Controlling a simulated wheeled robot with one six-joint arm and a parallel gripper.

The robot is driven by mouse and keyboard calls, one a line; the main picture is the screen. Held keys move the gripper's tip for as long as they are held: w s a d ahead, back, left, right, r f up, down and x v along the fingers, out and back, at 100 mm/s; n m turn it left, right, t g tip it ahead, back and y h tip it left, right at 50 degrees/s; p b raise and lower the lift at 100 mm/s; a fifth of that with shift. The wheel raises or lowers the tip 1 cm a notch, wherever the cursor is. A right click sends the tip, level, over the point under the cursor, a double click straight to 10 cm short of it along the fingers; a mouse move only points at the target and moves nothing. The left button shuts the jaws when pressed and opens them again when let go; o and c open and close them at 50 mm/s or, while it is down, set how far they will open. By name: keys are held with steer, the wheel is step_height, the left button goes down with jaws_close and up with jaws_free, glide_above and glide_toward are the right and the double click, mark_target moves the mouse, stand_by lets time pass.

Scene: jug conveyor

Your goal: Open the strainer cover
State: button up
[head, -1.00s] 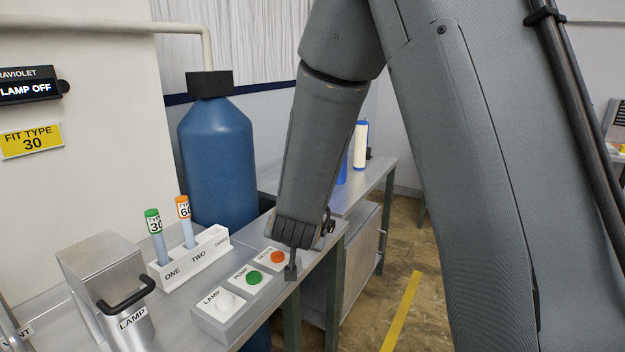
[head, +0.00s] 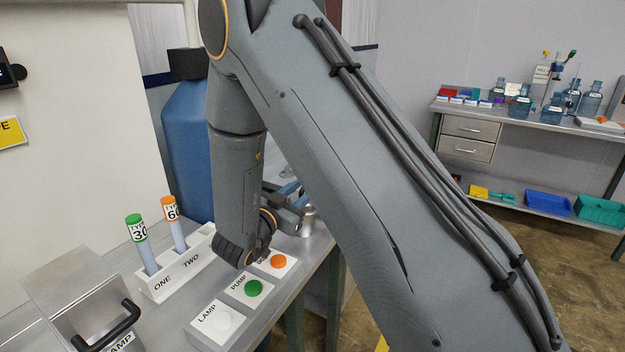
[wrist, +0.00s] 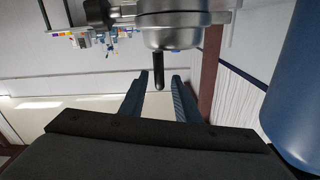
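In the wrist view, a round polished metal body (wrist: 170,35) with a black rod-like handle (wrist: 159,70) shows at the top; it looks like the strainer with its cover. My gripper (wrist: 161,80) has its two blue-grey fingers apart. The handle appears between the fingertips, with a gap on each side; I cannot tell how deep it sits. In the head view, my gripper (head: 292,207) is partly hidden behind my arm, beside a small metal part (head: 308,222) that is mostly covered.
A button box with lamp (head: 221,323), pump (head: 253,288) and orange (head: 278,261) buttons lies below my wrist. A tube rack (head: 160,288) and a metal lamp housing (head: 75,300) stand left. A blue tank (head: 185,140) stands behind. A workbench (head: 560,124) is at the far right.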

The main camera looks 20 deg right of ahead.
steer(key=p+x, duration=0.1)
steer(key=x, duration=0.5)
steer(key=shift+d+p, duration=0.15)
steer(key=shift+p, duration=0.25)
jaws_close()
